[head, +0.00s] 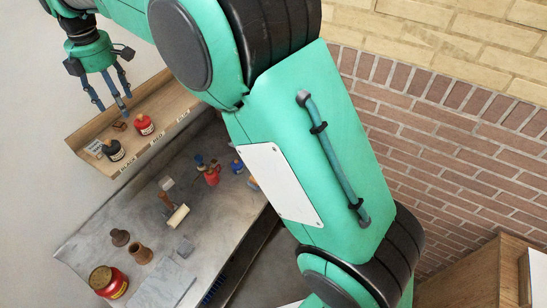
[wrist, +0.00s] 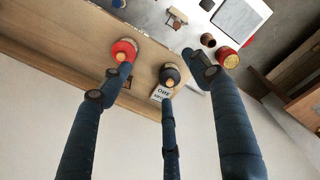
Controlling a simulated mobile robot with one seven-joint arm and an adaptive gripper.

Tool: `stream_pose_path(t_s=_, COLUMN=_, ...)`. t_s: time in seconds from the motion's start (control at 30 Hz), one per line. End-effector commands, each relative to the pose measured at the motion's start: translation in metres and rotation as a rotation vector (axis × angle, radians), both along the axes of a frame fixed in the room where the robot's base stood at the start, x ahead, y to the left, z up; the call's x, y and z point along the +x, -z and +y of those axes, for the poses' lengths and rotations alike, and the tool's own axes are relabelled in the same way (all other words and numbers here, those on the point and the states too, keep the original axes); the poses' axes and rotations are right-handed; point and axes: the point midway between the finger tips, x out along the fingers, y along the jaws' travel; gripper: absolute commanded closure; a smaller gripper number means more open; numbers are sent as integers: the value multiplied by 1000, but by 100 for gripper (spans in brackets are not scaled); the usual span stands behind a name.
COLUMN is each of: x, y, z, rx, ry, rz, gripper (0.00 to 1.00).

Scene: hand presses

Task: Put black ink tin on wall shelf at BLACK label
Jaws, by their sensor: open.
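The black ink tin (head: 113,150) stands upright on the wooden wall shelf (head: 160,108), beside the front-edge label that seems to read BLACK (head: 128,165). It also shows in the wrist view (wrist: 170,75), dark with a pale top and an orange-brown cap. My gripper (head: 115,108) hangs above the shelf, fingers spread and empty, apart from the tin. In the wrist view the fingers (wrist: 157,74) reach toward the shelf; the middle one lines up with the black tin, but I cannot judge the gap.
A red tin (head: 144,125) stands on the shelf beside the black one, with a small brown block (head: 120,125) and a small card (wrist: 161,93) nearby. Below, the grey bench (head: 85,240) holds a large red-and-yellow can (head: 108,281), brown pots (head: 140,253) and a blue tin (head: 237,166).

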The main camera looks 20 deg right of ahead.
Motion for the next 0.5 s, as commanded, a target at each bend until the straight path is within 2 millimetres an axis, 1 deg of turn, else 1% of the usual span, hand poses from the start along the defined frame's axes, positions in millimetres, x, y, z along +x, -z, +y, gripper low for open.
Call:
stream_pose_path(t_s=0.03, x=-3, y=-13, z=-20, rx=9, ry=52, rz=-10, gripper=38)
stream_pose_path(t_s=0.2, x=-17, y=-41, z=-79, rx=40, ry=239, rz=-36, gripper=38)
stream_pose_path(t_s=0.37, x=-37, y=-63, z=-133, rx=70, ry=414, rz=-59, gripper=38)
stream_pose_path(t_s=0.5, x=-58, y=-78, z=-178, rx=101, ry=566, rz=-80, gripper=38)
